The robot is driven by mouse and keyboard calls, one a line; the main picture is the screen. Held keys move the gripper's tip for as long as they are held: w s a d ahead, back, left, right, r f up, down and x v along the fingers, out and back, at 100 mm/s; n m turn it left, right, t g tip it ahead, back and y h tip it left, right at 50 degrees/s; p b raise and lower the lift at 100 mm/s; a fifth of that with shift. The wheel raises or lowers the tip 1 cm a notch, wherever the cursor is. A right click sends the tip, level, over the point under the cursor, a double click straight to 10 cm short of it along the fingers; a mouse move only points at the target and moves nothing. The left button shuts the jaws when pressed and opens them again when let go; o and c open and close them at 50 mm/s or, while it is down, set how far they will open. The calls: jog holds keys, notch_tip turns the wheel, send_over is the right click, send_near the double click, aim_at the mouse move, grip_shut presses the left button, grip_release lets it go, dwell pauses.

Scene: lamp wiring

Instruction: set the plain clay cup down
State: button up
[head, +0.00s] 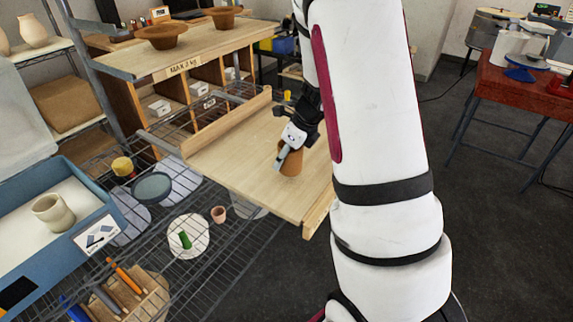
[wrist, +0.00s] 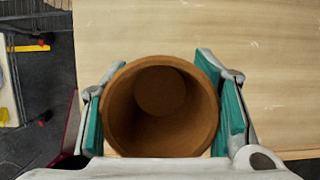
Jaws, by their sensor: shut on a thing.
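The plain clay cup (head: 290,162) is brown and upright, at a light wooden board (head: 235,165) with raised side strips. My gripper (head: 288,150) is shut on the cup. In the wrist view I look down into the open, empty cup (wrist: 160,100), with the teal finger pads of my gripper (wrist: 162,108) on its left and right sides. The cup is over the board, near its right part. I cannot tell whether its base touches the board. My arm hides part of the board's right side.
Two brown bowls (head: 162,37) stand on a wooden shelf unit behind the board, labelled MAX 3 kg. A wire rack (head: 190,270) on the left holds a small terracotta pot (head: 218,214) and a white plate (head: 199,238). A blue tray (head: 75,190) holds a pale cup (head: 53,213). The board's left part is clear.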

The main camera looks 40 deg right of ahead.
aim_at(286, 165)
jog(key=shift+w+d+f, duration=0.1)
jog(key=shift+w+f, duration=0.05)
jog(key=shift+f, duration=1.6)
jog(key=shift+f+b, duration=0.15)
jog(key=shift+b, duration=0.2)
jog(key=o, duration=1.4)
